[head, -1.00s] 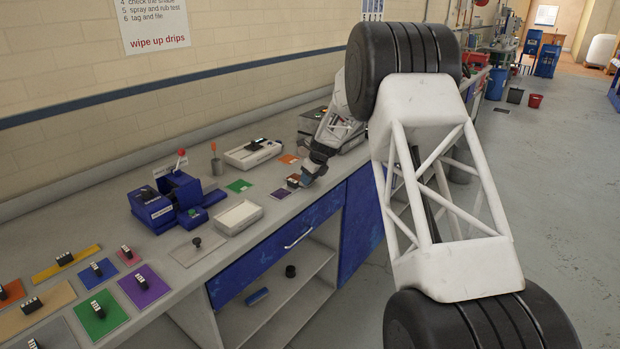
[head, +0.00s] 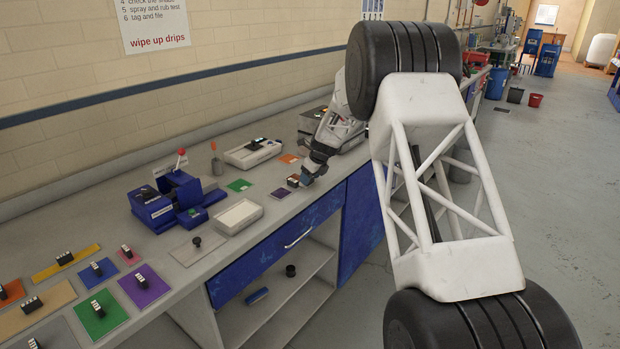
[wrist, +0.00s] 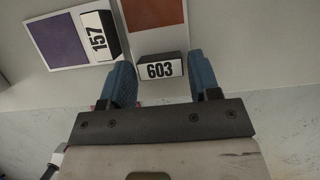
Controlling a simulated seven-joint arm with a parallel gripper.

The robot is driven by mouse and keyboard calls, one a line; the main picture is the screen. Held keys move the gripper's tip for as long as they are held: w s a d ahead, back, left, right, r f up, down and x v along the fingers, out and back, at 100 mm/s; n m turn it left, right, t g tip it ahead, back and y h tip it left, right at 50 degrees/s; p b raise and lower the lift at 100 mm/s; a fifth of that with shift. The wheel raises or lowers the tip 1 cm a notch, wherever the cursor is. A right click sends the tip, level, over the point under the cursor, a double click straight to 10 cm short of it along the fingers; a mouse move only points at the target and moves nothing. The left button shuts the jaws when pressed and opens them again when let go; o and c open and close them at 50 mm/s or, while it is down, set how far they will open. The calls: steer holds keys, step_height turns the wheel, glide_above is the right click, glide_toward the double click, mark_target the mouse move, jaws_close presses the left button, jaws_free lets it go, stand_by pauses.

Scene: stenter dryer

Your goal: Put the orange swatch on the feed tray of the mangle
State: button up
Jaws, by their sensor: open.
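A rust-orange swatch (wrist: 155,22) with a block labelled 603 (wrist: 161,68) on its near edge lies on the bench in the wrist view. My gripper (wrist: 163,80) is open, with one blue finger on each side of that block; contact cannot be told. In the head view my gripper (head: 301,181) is low at the bench's front edge, partly hiding this swatch. A brighter orange swatch (head: 289,158) lies flat behind it. A blue machine with a red-knobbed lever (head: 178,192), seemingly the mangle, stands to the left, with a low blue part (head: 193,216) in front.
A purple swatch (wrist: 60,40) with block 157 lies close left of the gripper. Several swatches with dark handles lie at the near left.

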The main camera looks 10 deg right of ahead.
steer(key=v, duration=1.1)
steer(key=shift+r, duration=0.4)
steer(key=shift+s, duration=0.1)
steer(key=shift+r, duration=0.1)
steer(key=s+r+n+h, duration=0.1)
steer(key=s+r+n, duration=0.35)
steer(key=s, duration=0.65)
steer(key=s+r+n, duration=0.4)
steer(key=s+r, duration=0.1)
steer(key=s, duration=0.5)
steer(key=s+r+n+h, duration=0.1)
steer(key=s+r+n, duration=0.35)
steer(key=s, duration=0.65)
steer(key=s+d+f+n, duration=0.1)
steer(key=s+n, duration=0.6)
steer(key=s, duration=1)
steer(key=s+f+n+h, duration=0.1)
steer(key=s+f+n, duration=0.3)
steer(key=s, duration=1.3)
steer(key=n, duration=0.2)
steer(key=shift+s+d+n+g+h, duration=0.3)
steer(key=shift+s+d+n, duration=0.1)
